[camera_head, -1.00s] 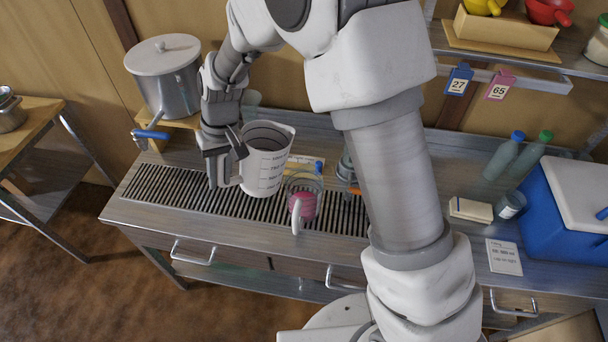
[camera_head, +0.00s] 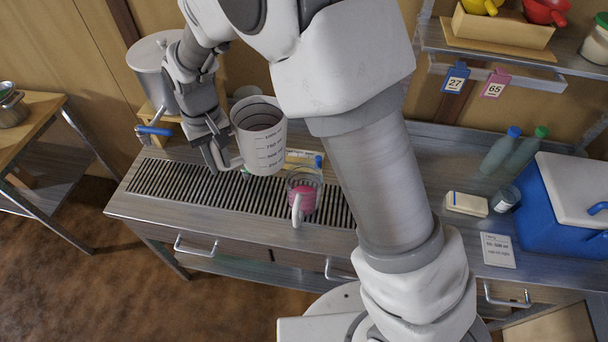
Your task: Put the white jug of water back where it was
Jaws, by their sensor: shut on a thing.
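The white jug (camera_head: 264,152) with printed measuring marks is in the middle left of the head view, above the slatted drain grate (camera_head: 168,188). Its handle points left and down. My gripper (camera_head: 222,164) is shut on the handle, and the jug looks lifted, slightly tilted. The contents look dark inside; the water level cannot be told clearly. A clear jug (camera_head: 304,192) with a pink thing in it stands just right of the white jug on the grate.
A metal pot with a blue-handled tap (camera_head: 154,131) stands behind left. At right are a blue cooler (camera_head: 570,205), two bottles (camera_head: 500,150), a small box (camera_head: 466,203) and a card (camera_head: 497,250). The grate's left part is clear.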

